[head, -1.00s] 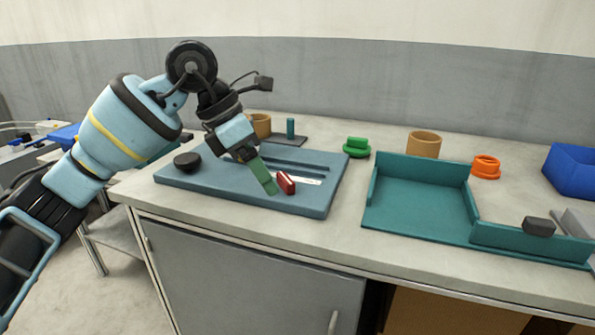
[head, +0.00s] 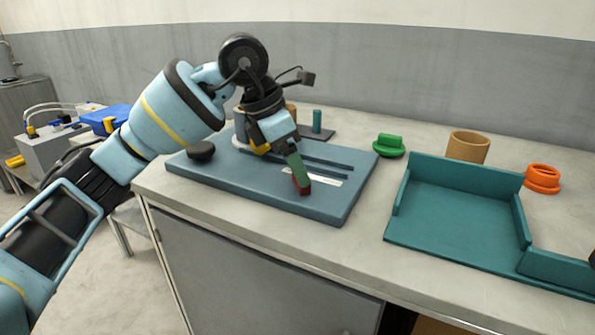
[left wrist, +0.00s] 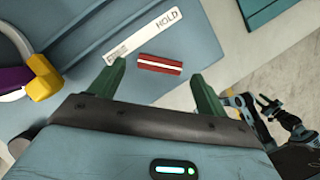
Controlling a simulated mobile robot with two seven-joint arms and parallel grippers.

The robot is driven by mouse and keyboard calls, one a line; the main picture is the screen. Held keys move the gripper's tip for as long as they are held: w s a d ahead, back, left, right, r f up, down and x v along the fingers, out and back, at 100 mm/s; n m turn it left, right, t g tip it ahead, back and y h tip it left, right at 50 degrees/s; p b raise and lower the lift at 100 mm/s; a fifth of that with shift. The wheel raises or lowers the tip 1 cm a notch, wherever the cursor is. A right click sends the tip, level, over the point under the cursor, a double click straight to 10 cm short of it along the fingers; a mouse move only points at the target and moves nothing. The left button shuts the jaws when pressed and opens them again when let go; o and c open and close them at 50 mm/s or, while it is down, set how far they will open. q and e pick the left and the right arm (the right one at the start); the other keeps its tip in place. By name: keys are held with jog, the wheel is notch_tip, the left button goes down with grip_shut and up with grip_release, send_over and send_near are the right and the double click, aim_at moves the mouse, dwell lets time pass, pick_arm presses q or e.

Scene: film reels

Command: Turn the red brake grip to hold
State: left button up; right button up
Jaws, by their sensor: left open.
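The red brake grip (head: 304,188), a small red bar, sits on the blue-grey board (head: 225,182) on the bench. In the left wrist view the red grip (left wrist: 160,65) shows a pale stripe along it, and a white label (left wrist: 142,36) reading HOLD lies beside it on the board. My left gripper (head: 299,180) is over the grip and hides part of it in the head view. In the left wrist view its green fingers (left wrist: 157,85) are apart, with the grip just beyond the gap between the tips.
A black knob (head: 201,150) stands on the board's left part. A teal tray (head: 455,215) lies to the right, with a green piece (head: 389,146), a tan cylinder (head: 467,147) and an orange piece (head: 542,178) behind or beside it. Bare bench lies between board and tray.

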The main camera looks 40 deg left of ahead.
pick_arm(q)
jog(key=shift+x, duration=1.05)
pick_arm(e)
jog(key=shift+w+d+f, duration=0.2)
jog(key=shift+w, duration=0.2)
pick_arm(q)
jog(key=c, duration=1)
pick_arm(e)
jog(key=shift+s+a, duration=0.15)
jog(key=shift+s, duration=0.25)
pick_arm(q)
jog(key=shift+r, duration=0.1)
pick_arm(e)
jog(key=shift+r, duration=0.15)
